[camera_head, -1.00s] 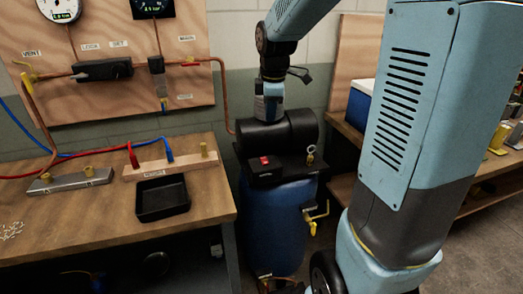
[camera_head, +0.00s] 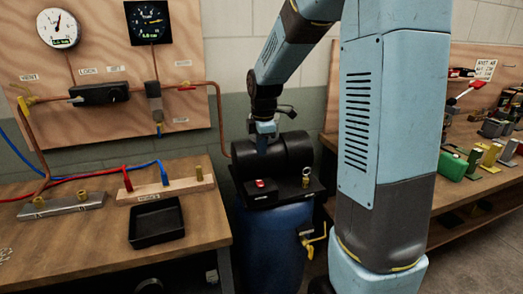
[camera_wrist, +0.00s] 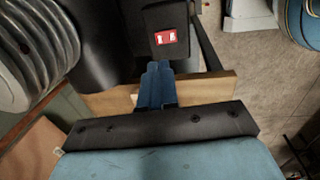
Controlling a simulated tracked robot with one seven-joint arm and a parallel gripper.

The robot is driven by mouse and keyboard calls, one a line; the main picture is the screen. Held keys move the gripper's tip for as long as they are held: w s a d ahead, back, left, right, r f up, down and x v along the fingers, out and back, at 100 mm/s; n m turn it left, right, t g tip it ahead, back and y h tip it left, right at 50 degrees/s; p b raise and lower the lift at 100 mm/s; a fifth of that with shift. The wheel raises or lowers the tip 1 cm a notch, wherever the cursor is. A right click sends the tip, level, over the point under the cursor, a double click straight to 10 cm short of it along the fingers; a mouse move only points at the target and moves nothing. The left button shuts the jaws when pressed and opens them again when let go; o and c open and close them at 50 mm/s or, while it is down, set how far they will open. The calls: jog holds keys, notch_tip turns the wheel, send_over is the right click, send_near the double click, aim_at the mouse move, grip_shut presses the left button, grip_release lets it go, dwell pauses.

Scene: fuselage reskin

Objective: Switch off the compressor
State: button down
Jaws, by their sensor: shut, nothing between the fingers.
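The compressor has a blue tank (camera_head: 270,245) and a black cylindrical motor (camera_head: 287,156) on top. Its red rocker switch (camera_head: 260,183) sits on a black box at the front of the top plate. Which side of the rocker is pressed is too small to tell.
A workbench (camera_head: 90,250) with a black tray (camera_head: 156,222) stands left of the compressor. A gauge panel (camera_head: 190,60) with copper pipe hangs behind it. A yellow-handled valve (camera_head: 312,240) sticks out from the tank's right. Shelves with parts stand at right.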

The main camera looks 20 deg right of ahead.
aim_at(260, 181)
jog(key=f, duration=0.3)
jog(key=w+f, duration=0.1)
jog(key=f, duration=0.7)
jog(key=shift+w+f, duration=0.15)
jog(key=shift+w, duration=0.05)
